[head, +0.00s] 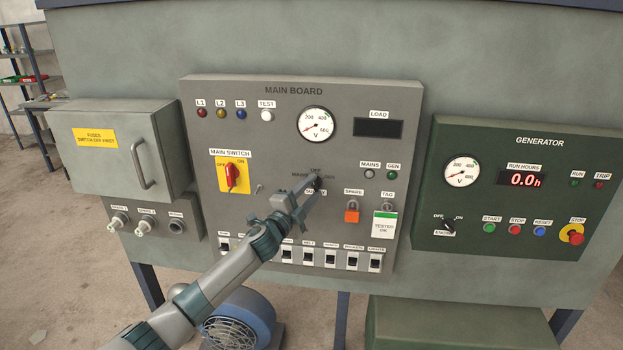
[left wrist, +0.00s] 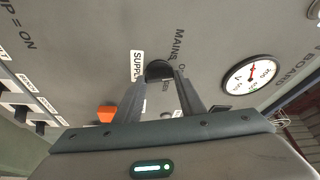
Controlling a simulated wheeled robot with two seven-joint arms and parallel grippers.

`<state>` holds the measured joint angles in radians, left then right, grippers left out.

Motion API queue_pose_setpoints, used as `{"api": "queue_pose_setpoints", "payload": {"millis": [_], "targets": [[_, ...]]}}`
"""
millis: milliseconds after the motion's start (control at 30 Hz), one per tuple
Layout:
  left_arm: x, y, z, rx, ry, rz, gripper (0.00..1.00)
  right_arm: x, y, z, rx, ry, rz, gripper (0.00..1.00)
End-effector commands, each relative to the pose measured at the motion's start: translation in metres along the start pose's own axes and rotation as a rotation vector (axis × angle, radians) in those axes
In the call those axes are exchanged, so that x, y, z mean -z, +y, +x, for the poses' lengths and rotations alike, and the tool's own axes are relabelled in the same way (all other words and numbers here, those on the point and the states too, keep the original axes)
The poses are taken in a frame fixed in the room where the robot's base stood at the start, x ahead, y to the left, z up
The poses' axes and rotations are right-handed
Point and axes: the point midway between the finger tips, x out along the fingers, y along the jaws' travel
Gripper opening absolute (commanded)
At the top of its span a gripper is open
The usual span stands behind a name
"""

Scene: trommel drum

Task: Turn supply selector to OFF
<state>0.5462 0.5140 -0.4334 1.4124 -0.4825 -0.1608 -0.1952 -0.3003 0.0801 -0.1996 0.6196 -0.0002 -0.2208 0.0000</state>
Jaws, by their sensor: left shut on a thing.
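The supply selector (head: 317,181) is a black knob on the grey main board (head: 395,265), with MAINS, OFF and GEN labels around it. My left gripper (head: 309,190) reaches it from the lower left and is shut on it. In the left wrist view the dark knob (left wrist: 158,70) sits between the two fingertips of the left gripper (left wrist: 159,82), beside the SUPPLY label (left wrist: 136,66). The fingers hide part of the knob and its labels, so I cannot tell which position it points to. My right gripper is not in view.
The red main switch (head: 232,177) on its yellow plate is left of the selector. An orange padlock (head: 352,215) and a white-green tag (head: 384,226) hang to its right. A row of black switches (head: 308,256) lies below. The generator panel (head: 520,245) is at the right.

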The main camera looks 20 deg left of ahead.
Motion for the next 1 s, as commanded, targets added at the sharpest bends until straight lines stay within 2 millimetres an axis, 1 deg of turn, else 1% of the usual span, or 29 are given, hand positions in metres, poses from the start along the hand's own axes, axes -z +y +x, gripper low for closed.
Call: {"api": "queue_pose_setpoints", "payload": {"millis": [33, 200, 300, 500, 933, 967, 1000], "targets": [[0.001, -0.006, 0.000, -0.018, -0.001, 0.038, 0.14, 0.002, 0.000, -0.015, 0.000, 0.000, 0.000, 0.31], [0.001, -0.005, 0.000, -0.064, 0.000, 0.148, 0.14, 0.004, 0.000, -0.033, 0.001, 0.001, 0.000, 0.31], [0.001, -0.004, 0.000, -0.083, 0.000, 0.195, 0.14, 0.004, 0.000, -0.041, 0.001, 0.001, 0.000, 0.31], [0.001, -0.002, 0.000, -0.104, 0.000, 0.248, 0.14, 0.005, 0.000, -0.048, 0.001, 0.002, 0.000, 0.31], [0.000, 0.000, 0.000, -0.109, 0.000, 0.259, 0.14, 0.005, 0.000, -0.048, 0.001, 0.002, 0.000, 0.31], [0.000, 0.000, 0.000, -0.109, 0.000, 0.259, 0.38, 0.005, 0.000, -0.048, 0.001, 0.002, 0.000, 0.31], [0.001, 0.000, 0.000, -0.109, 0.000, 0.259, 0.48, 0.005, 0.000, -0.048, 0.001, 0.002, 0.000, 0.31]]}}
